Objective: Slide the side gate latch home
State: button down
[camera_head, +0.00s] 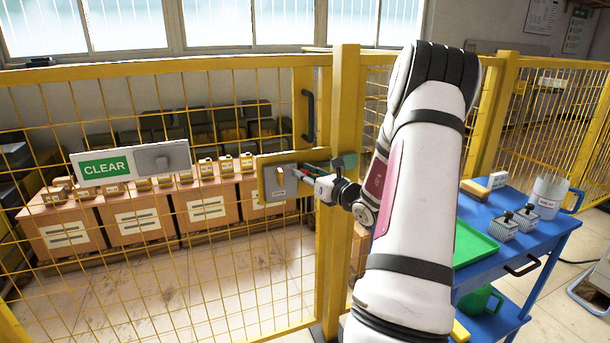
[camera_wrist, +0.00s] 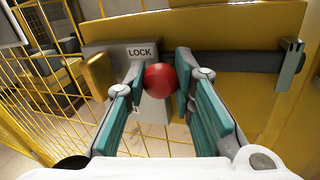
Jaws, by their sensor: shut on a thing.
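The side gate latch shows in the wrist view as a dark bar (camera_wrist: 235,62) lying across a yellow plate, with a red ball knob (camera_wrist: 160,80) left of it. My gripper (camera_wrist: 160,82) is shut on the knob, one finger on each side. A grey housing marked LOCK (camera_wrist: 112,58) is just left of the fingers. The join between bar and knob, and the bar's left end, are hidden by the right finger and knob. In the head view my gripper (camera_head: 310,182) is at the gate post, right of the grey latch plate (camera_head: 280,182).
Yellow mesh fence (camera_head: 226,68) and a thick post (camera_head: 343,100) stand around the latch. A CLEAR sign (camera_head: 105,167) hangs left. A grey bracket (camera_wrist: 291,65) stands at the bar's right end. A blue cart (camera_head: 530,236) with a green tray (camera_head: 473,243) is right of my arm.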

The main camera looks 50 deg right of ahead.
aim_at(317, 166)
jog(key=s+d, duration=0.2)
jog(key=d, duration=0.1)
jog(key=s+d+p, duration=0.1)
jog(key=d, duration=0.1)
jog(key=shift+s+d, duration=0.25)
jog(key=c, duration=1.6)
grip_release()
jog(key=shift+d, duration=0.1)
jog(key=v, duration=1.2)
